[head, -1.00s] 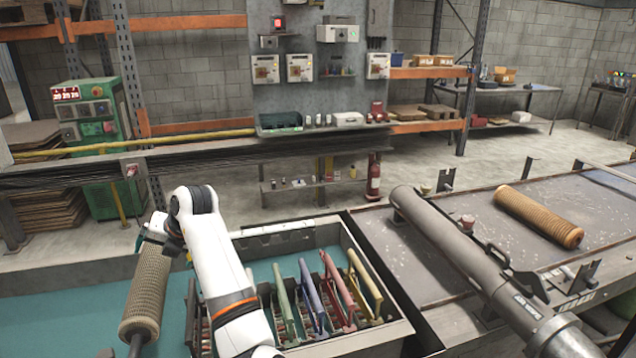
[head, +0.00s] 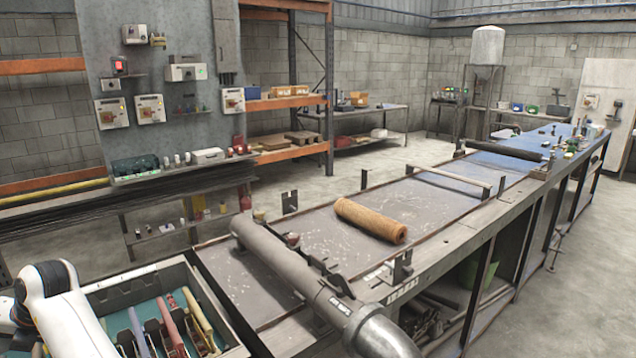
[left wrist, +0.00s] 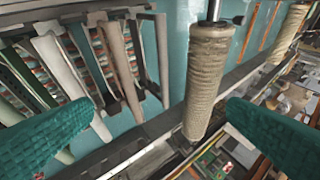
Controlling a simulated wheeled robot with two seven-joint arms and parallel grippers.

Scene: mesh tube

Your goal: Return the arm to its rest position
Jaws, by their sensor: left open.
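My left arm (head: 62,312) shows at the lower left of the head view, over the left part of the grey bin (head: 150,275). Its gripper is outside that view. In the left wrist view my left gripper (left wrist: 155,135) is open, its two green pads wide apart. A beige ribbed mesh tube (left wrist: 208,85) on a metal rod shows between and beyond the pads; I cannot tell how far off it is. A second mesh tube (left wrist: 292,30) shows at the upper right. My right gripper is in neither view.
The bin holds several coloured-handled tools (head: 172,328). A thick grey pipe (head: 290,270) lies across the near bench. A brown ribbed roll (head: 370,220) lies on the bench top (head: 320,235). Shelves and a panel (head: 150,70) stand behind. The floor at right is clear.

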